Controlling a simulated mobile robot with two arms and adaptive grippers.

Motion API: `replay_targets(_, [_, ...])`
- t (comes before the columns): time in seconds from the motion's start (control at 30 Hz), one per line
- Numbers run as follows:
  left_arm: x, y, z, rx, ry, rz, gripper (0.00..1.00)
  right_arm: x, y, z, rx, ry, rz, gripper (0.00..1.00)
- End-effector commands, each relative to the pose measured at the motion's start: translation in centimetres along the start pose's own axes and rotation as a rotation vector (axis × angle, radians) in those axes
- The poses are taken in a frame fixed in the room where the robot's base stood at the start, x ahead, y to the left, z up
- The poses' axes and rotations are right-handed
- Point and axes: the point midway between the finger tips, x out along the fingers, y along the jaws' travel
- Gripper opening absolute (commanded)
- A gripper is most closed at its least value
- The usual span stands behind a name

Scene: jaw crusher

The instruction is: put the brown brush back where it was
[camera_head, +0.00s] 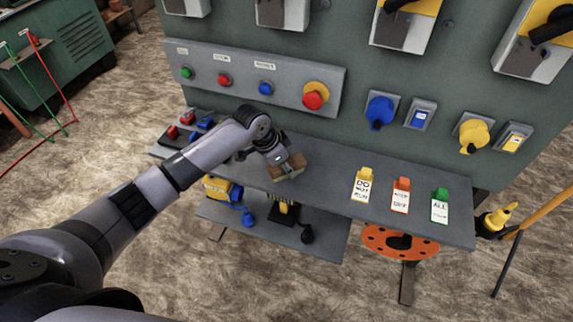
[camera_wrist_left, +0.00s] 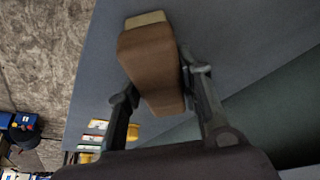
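The brown brush (camera_wrist_left: 152,62) is a brown block with a pale tan strip at its far end. In the left wrist view it lies between the two fingers of my left gripper (camera_wrist_left: 160,88), which press against its sides. In the head view my left gripper (camera_head: 276,159) points down over the grey shelf, and the brush (camera_head: 288,173) shows beneath it, partly hidden. Whether the brush touches the shelf is unclear. My right gripper is not in view.
The grey shelf (camera_head: 330,185) runs below the green control panel. Three tags stand on its right: yellow (camera_head: 362,186), orange (camera_head: 401,197), green (camera_head: 440,207). Small red and blue items (camera_head: 190,125) lie at its left end. A lower shelf holds padlocks (camera_head: 222,190). The shelf's middle is mostly clear.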

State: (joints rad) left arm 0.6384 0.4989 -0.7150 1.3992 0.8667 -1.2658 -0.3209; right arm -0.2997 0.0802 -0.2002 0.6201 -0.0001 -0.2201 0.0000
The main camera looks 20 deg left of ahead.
Motion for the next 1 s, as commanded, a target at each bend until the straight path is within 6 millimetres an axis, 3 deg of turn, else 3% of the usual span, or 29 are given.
replay_targets(0.27, [0.0, 0.0, 0.0, 0.000, 0.000, 0.000, 0.52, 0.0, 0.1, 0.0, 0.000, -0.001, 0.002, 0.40])
replay_targets(0.63, [-0.6, -0.1, 0.0, 0.000, 0.001, -0.001, 0.52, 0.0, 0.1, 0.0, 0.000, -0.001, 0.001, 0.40])
replay_targets(0.77, [-2.4, -0.1, -0.1, 0.000, 0.002, -0.003, 0.52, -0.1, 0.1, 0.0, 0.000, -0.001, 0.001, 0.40])
replay_targets(1.0, [-7.6, -0.1, 0.0, 0.001, 0.002, -0.002, 0.52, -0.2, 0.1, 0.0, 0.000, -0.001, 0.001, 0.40])
